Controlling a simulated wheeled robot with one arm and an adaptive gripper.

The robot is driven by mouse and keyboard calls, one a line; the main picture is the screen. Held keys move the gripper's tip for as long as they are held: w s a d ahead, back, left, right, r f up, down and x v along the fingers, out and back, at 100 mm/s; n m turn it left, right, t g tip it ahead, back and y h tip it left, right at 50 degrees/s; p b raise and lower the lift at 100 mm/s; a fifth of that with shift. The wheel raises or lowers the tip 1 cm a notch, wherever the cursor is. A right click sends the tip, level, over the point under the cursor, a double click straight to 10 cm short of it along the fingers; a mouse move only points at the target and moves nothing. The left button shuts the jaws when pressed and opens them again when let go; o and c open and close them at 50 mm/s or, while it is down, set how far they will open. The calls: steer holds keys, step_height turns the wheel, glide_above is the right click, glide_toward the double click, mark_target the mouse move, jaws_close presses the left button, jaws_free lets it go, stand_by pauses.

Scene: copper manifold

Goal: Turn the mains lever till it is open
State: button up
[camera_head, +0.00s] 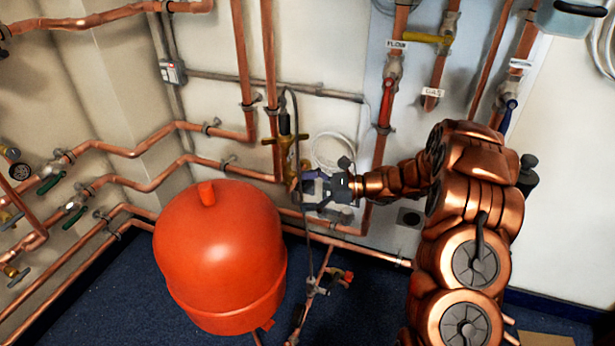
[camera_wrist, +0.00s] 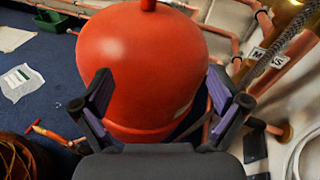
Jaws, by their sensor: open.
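My gripper (camera_head: 310,189) is open at the middle of the head view, beside brass fittings (camera_head: 287,142) on the back wall. In the wrist view its two purple-padded fingers (camera_wrist: 160,92) are spread, with nothing between them up close. The red tank fills the background behind them. A white label (camera_wrist: 272,58), partly covered by a braided hose and with M and S readable, is at the upper right of the wrist view, outside the fingers. I cannot clearly make out the mains lever in either view; my gripper may hide it in the head view.
The red tank (camera_head: 212,250) stands left of my gripper. A hose (camera_head: 308,232) hangs close by, and a red-handled valve (camera_head: 340,277) sits below. Copper pipes (camera_head: 190,163) line the walls. A red lever (camera_head: 386,105), yellow lever (camera_head: 425,38) and blue lever (camera_head: 508,115) are higher right.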

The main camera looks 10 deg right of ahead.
steer(key=w+d+f+m+t, duration=0.5)
steer(key=w+d+m, duration=0.15)
steer(key=d, duration=0.35)
steer(key=shift+n+h, duration=0.4)
steer(key=shift+n, duration=0.05)
steer(key=shift+w+b+x, duration=0.15)
steer(key=shift+b+x, duration=0.25)
steer(key=shift+x, duration=1.7)
steer(key=shift+w+b+x, duration=0.15)
steer(key=shift+b+x, duration=0.25)
steer(key=shift+x, duration=1.7)
steer(key=shift+d+f, duration=0.1)
steer(key=shift+d, duration=0.1)
steer(key=shift+c, duration=0.2)
steer(key=c, duration=1.1)
